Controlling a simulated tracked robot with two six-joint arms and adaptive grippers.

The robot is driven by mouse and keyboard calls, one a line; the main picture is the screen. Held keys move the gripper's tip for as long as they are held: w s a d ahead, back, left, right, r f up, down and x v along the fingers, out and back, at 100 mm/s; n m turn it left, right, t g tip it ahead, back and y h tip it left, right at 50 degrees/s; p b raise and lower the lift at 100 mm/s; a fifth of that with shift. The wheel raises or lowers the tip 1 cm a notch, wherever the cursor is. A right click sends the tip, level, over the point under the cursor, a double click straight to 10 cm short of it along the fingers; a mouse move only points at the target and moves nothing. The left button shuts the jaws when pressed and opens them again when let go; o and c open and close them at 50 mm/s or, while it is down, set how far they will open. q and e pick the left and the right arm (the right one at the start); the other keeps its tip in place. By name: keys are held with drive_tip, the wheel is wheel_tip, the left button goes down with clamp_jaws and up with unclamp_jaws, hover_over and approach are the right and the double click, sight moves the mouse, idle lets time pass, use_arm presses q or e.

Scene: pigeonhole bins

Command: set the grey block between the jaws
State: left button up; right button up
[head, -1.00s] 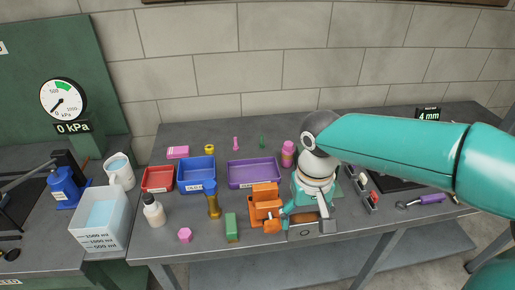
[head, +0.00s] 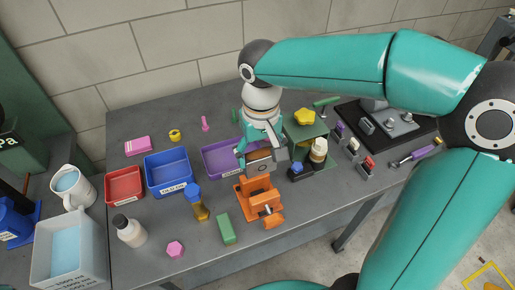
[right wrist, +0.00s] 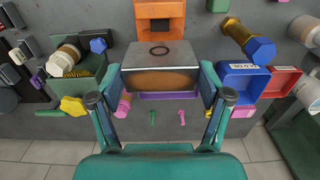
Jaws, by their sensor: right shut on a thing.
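The grey block (head: 259,168) is held in my right gripper (head: 260,153), which is shut on its two sides. In the right wrist view the block (right wrist: 158,57) sits between the fingers, with a dark ring on one face and a brown face towards the camera. The orange vise (head: 266,201) stands on the bench near the front edge. In the head view the block overlaps the vise's back end and appears just above it; I cannot tell whether they touch. The block hides part of the jaws. In the right wrist view the vise (right wrist: 158,11) shows beyond the block.
A green block (head: 226,229) and a brass bolt with a blue head (head: 197,203) stand left of the vise. Purple (head: 217,160), blue (head: 169,175) and red (head: 124,186) bins lie behind.

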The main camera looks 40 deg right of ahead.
sight(260, 168)
drive_tip(key=shift+w, duration=0.1)
drive_tip(key=shift+f, duration=0.15)
drive_tip(key=shift+f+b, duration=0.85)
drive_tip(key=shift+b, duration=0.05)
drive_tip(key=shift+f+b, duration=1.45)
drive_tip(key=shift+f, duration=0.35)
drive_tip(key=shift+f+b, duration=3)
drive_tip(key=shift+f, duration=0.65)
drive_tip(key=o, duration=1.2)
